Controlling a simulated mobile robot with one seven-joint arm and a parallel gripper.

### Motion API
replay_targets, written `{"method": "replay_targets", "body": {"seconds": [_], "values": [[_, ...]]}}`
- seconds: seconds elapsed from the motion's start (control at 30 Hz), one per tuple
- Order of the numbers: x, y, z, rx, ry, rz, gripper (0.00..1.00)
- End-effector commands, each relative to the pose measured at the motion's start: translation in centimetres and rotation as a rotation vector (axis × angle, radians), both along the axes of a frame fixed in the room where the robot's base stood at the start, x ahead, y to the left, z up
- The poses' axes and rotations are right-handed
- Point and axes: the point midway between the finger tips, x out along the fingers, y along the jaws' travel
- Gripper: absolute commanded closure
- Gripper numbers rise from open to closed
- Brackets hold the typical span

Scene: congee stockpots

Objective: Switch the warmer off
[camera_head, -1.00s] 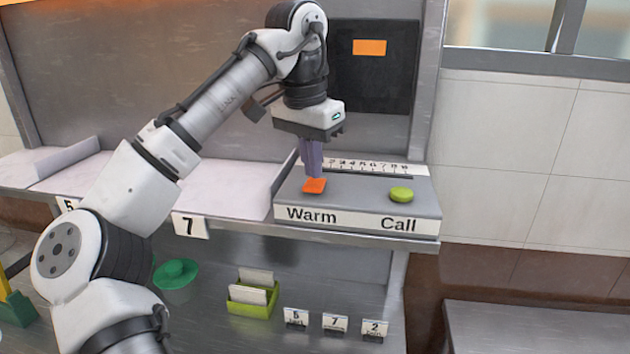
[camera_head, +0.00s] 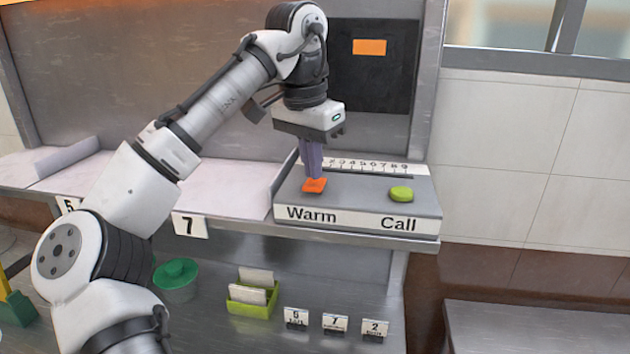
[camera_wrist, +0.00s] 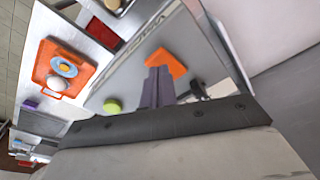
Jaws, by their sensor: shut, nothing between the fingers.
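The warmer control is an orange square button (camera_head: 314,186) above the word "Warm" on a grey panel (camera_head: 355,195). It also shows in the wrist view (camera_wrist: 167,63), just beyond my fingertips. My gripper (camera_head: 313,177) is shut with nothing held and points down at the orange button. Its fingertips are at or just above the button; I cannot tell whether they touch it. A black display (camera_head: 372,85) behind the panel shows an orange rectangle (camera_head: 369,47).
A green "Call" button (camera_head: 401,194) sits on the same panel to the right. A numbered scale strip (camera_head: 375,168) runs behind the buttons. Below are a green card holder (camera_head: 252,298), a green lidded pot (camera_head: 176,278) and small number cards (camera_head: 335,323).

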Motion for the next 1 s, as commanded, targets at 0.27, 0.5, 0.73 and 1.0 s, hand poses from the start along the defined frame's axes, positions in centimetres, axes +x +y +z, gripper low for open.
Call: {"method": "replay_targets", "body": {"seconds": [0.27,0.5,0.73,1.0], "values": [[0.0,0.0,-0.5,0.0,0.0,0.0,1.0],[0.0,0.0,-0.8,-0.001,0.001,0.0,1.0],[0.0,0.0,-1.2,-0.001,0.001,0.0,1.0],[0.0,0.0,-1.6,-0.001,0.001,0.0,1.0]]}}
